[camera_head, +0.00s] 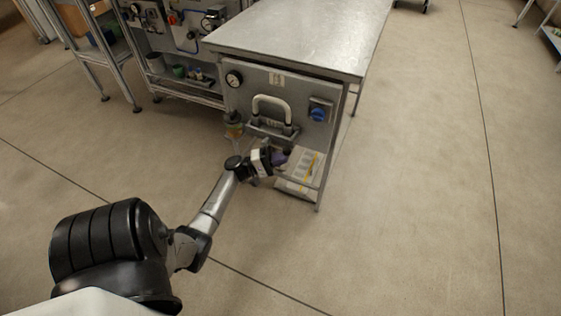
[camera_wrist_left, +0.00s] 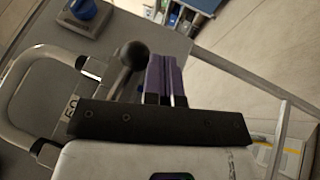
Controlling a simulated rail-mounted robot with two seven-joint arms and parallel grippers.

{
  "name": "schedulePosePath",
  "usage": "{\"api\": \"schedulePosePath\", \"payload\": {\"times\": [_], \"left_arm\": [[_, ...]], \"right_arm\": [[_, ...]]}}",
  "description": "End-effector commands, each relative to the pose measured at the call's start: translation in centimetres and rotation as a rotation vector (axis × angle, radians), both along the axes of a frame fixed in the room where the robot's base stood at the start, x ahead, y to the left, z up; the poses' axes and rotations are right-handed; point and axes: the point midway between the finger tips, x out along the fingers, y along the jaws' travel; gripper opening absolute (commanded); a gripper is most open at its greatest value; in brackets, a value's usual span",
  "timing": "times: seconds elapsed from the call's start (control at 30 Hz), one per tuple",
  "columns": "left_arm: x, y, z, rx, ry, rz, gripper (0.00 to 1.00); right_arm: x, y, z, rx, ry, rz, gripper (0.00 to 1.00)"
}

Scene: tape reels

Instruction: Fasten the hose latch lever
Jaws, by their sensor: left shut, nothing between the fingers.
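The latch lever ends in a dark ball knob (camera_wrist_left: 133,53), seen in the left wrist view; most of its shaft is hidden behind my gripper. In the head view a pale U-shaped hose (camera_head: 272,101) stands on the front panel above a grey bracket; it also shows at the left of the wrist view (camera_wrist_left: 25,75). My left gripper (camera_head: 280,158) is just below the bracket. Its purple fingers (camera_wrist_left: 165,78) are shut with nothing between them, close beside the ball knob. I cannot tell whether they touch it. My right gripper is not in view.
The panel (camera_head: 250,78) is under a metal bench top (camera_head: 305,30). It bears a gauge (camera_head: 234,79) and a blue rotary knob (camera_head: 318,113). A grey box (camera_head: 300,180) lies low between the bench legs. Open floor is at the right.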

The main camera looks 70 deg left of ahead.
Motion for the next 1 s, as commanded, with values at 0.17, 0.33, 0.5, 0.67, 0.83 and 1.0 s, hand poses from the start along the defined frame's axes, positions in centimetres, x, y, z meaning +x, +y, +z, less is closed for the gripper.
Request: {"api": "schedulePosePath", "payload": {"times": [0.17, 0.33, 0.5, 0.67, 0.83, 1.0], "left_arm": [[0.1, -0.1, 0.3, -0.027, -0.028, 0.000, 0.00], [0.1, -0.1, 0.4, -0.036, -0.035, 0.000, 0.00], [0.2, -0.2, 0.4, -0.036, -0.035, 0.000, 0.00], [0.2, -0.2, 0.4, -0.036, -0.035, 0.000, 0.00], [0.2, -0.3, -0.2, -0.036, -0.034, -0.002, 0.00], [0.4, -0.8, -2.1, -0.036, -0.034, -0.009, 0.00]], "right_arm": [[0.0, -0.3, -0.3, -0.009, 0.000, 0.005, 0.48], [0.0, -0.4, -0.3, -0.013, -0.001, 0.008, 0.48], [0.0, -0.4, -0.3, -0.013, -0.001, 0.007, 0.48], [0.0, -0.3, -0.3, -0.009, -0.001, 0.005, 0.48], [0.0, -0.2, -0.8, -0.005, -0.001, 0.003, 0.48], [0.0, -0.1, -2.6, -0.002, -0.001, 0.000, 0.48]]}}
